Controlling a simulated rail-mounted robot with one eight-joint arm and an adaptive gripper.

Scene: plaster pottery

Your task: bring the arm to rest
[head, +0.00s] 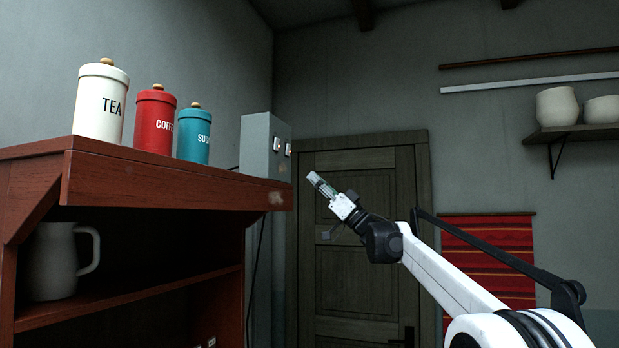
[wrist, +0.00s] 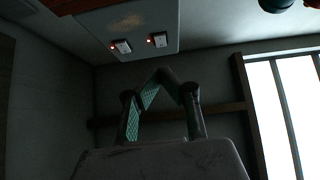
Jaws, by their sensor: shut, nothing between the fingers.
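My gripper (head: 315,179) is held up in the air in the head view, in front of the dark wooden door and to the right of the red-brown cabinet. It points up and to the left. The wrist view shows its two fingers (wrist: 160,78) from behind, with their tips meeting and nothing between them. My white and black arm reaches in from the lower right and touches nothing that I can see.
The cabinet (head: 160,184) bears a white TEA canister (head: 101,103), a red one (head: 155,123) and a teal one (head: 194,135). A grey jug (head: 62,262) stands on its shelf. A grey electrical box (head: 264,145) is behind. Pots (head: 557,107) stand on the right wall shelf (head: 590,133).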

